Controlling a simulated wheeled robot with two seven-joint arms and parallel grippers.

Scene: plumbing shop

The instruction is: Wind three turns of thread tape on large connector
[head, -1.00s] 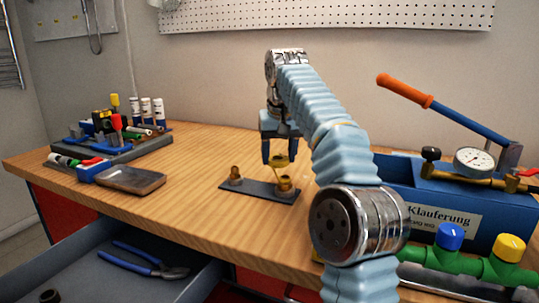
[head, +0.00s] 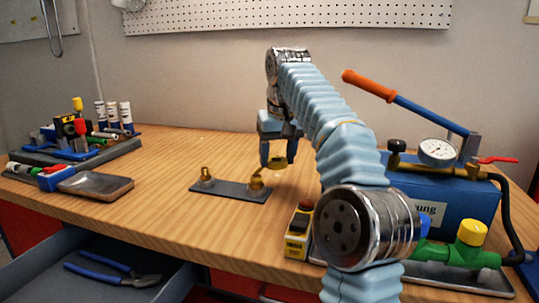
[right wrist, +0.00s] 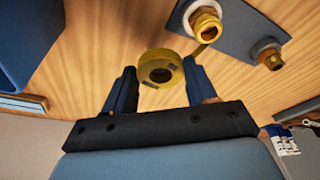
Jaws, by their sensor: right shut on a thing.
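My right gripper (head: 277,160) is shut on a yellow roll of thread tape (right wrist: 162,68), held above the bench just right of and behind the large brass connector (head: 256,182). In the right wrist view the roll sits between the two fingertips, with its round hole facing the camera. A thin yellow strip runs from the roll to the large connector (right wrist: 205,22). The connector stands upright on a dark plate (head: 228,190). How many turns lie on it is too small to tell. A smaller brass connector (head: 207,177) stands at the plate's left end. My left gripper is not in view.
A blue test pump (head: 440,195) with gauge and orange-handled lever stands at the right, by green pipework (head: 450,255). A tool tray (head: 75,152) and grey dish (head: 96,184) are left. Bench behind the plate is clear.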

